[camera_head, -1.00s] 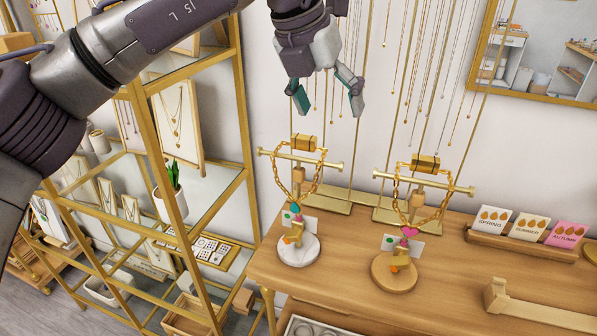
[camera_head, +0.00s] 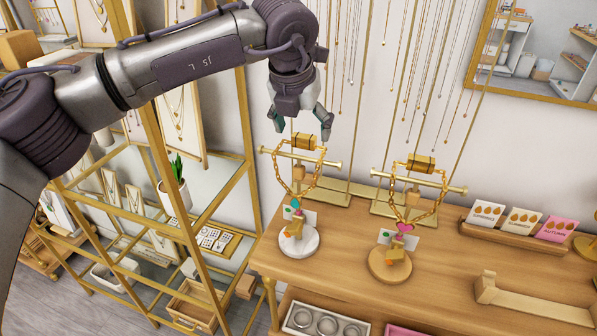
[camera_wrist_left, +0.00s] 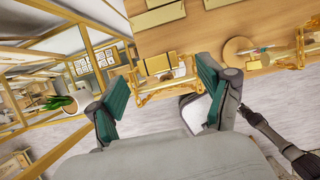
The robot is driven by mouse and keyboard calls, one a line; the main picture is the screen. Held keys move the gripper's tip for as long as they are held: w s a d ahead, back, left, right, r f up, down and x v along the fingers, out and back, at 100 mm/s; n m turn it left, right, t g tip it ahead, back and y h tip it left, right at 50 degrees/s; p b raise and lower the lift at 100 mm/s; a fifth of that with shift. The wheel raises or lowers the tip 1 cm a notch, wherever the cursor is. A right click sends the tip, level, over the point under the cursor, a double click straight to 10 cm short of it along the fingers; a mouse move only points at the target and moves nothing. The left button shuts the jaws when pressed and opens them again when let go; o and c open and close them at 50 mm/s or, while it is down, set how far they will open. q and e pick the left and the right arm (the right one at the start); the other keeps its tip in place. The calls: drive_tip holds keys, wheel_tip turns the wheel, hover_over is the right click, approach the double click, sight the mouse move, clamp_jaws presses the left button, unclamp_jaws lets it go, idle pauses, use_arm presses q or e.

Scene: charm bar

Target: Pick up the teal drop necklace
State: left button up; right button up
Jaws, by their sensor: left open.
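The teal drop necklace hangs on a gold stand with a white round base (camera_head: 300,242) at the left of the wooden counter. Its teal pendant (camera_head: 296,203) hangs at the bottom of a thick gold chain (camera_head: 281,171), whose top passes by a gold block (camera_head: 304,142). My left gripper (camera_head: 301,128) is open and empty, just above the gold block. In the left wrist view my left gripper (camera_wrist_left: 160,100) has its fingers spread, with the gold block (camera_wrist_left: 157,64) showing between and beyond them.
A similar stand with a pink heart pendant (camera_head: 405,227) is close on the right. Thin chains hang from gold racks behind. A gold-framed shelf (camera_head: 247,130) is on the left. A card holder (camera_head: 510,236) and a wooden piece (camera_head: 530,300) lie right on the counter (camera_head: 440,290).

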use_arm(q)
drive_tip(key=shift+x, duration=1.35)
drive_tip(key=shift+r, duration=0.1)
clamp_jaws()
